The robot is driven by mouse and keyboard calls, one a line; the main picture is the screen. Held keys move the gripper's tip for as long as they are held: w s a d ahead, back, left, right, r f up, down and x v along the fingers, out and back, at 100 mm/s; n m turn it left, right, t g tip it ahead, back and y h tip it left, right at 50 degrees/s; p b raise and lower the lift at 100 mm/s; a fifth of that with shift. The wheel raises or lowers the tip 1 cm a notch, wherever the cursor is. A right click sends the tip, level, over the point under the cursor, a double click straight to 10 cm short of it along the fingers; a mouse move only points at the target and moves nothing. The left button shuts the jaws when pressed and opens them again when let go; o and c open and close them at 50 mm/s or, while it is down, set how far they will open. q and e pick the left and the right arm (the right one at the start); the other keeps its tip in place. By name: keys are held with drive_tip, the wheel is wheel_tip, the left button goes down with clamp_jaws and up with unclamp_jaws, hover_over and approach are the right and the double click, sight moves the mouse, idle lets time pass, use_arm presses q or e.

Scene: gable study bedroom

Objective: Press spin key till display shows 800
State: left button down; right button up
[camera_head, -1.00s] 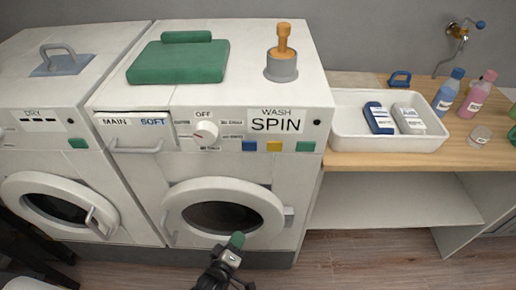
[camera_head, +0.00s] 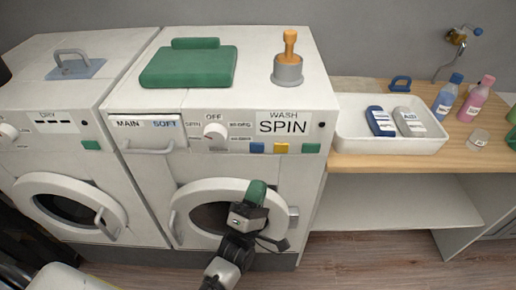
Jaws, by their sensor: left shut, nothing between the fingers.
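The washer (camera_head: 286,173) stands in the middle, with its control panel across the top front. Its display (camera_head: 283,123) reads SPIN, with WASH above it; no number shows there. Below the display are a blue key (camera_head: 257,148), a yellow key (camera_head: 281,148) and a green key (camera_head: 311,148); I cannot read key labels. A white dial (camera_head: 214,131) sits left of them. My left gripper (camera_head: 257,188), with green fingertips, is shut and empty. In the picture it is below the keys, in front of the round door, and apart from the keys. My right gripper is not in view.
The dryer (camera_head: 87,155) stands to the left. A green folded cloth (camera_head: 188,68) and an orange-handled tool in a grey cup (camera_head: 288,73) are on the washer top. At right, a wooden counter (camera_head: 400,162) bears a white tray (camera_head: 350,148) and bottles.

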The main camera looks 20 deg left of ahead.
sight(257, 148)
use_arm(q)
drive_tip(key=shift+w, duration=0.1)
drive_tip(key=shift+w+a+b, duration=0.4)
drive_tip(key=shift+w+b, duration=0.2)
drive_tip(key=shift+w, duration=0.8)
drive_tip(key=shift+w+a+b, duration=0.4)
drive_tip(key=shift+w+b, duration=0.15)
drive_tip(key=shift+w, duration=0.8)
drive_tip(key=shift+w+a+b, duration=0.4)
drive_tip(key=shift+w+b, duration=0.2)
drive_tip(key=shift+w, duration=0.8)
drive_tip(key=shift+w, duration=0.1)
drive_tip(key=shift+w+a, duration=0.15)
drive_tip(key=shift+w, duration=0.15)
drive_tip(key=shift+w+a+b, duration=0.1)
drive_tip(key=shift+w+b, duration=0.2)
drive_tip(key=shift+b, duration=0.2)
drive_tip(key=shift+s, duration=0.1)
drive_tip(key=shift+s+d+p, duration=0.25)
drive_tip(key=shift+s+p, duration=0.1)
drive_tip(key=shift+s, duration=0.3)
